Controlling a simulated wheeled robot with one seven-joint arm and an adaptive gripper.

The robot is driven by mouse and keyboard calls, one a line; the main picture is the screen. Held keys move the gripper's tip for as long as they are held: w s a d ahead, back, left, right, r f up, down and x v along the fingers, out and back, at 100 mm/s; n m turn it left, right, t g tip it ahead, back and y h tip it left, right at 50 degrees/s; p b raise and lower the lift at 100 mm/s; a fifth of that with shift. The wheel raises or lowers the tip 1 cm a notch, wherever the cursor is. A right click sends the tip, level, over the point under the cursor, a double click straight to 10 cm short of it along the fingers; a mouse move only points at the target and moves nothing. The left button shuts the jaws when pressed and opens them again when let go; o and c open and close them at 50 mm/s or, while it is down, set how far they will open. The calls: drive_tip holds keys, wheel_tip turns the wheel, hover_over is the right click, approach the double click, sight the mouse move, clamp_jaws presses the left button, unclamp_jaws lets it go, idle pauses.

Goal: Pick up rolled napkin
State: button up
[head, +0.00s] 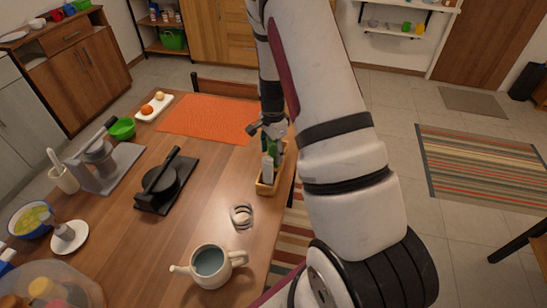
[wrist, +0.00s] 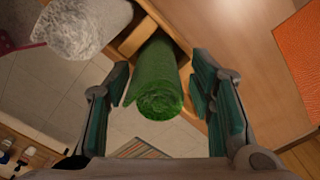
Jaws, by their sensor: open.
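A green rolled napkin (wrist: 157,82) lies between the two fingers of my open gripper (wrist: 163,74) in the wrist view, with its coiled end facing the camera. A gap shows on its left, and the right finger is close to it; I cannot tell if they touch. A whitish-grey rolled napkin (wrist: 85,25) is to its left, outside the fingers. Both rolls are at a wooden tray (wrist: 137,37). In the head view, my gripper (head: 270,130) is over the tray (head: 267,188) at the table's right edge, partly hiding the rolls.
An orange placemat (head: 205,118) lies left of the tray. A black press (head: 167,182), a metal ring stack (head: 241,215) and a cream teapot (head: 210,264) stand on the wooden table (head: 200,225). A chair (head: 225,87) is behind.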

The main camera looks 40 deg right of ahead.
drive_tip(key=shift+f, duration=0.6)
drive_tip(key=c, duration=1.1)
drive_tip(key=shift+o, duration=0.2)
drive_tip(key=shift+r, duration=0.15)
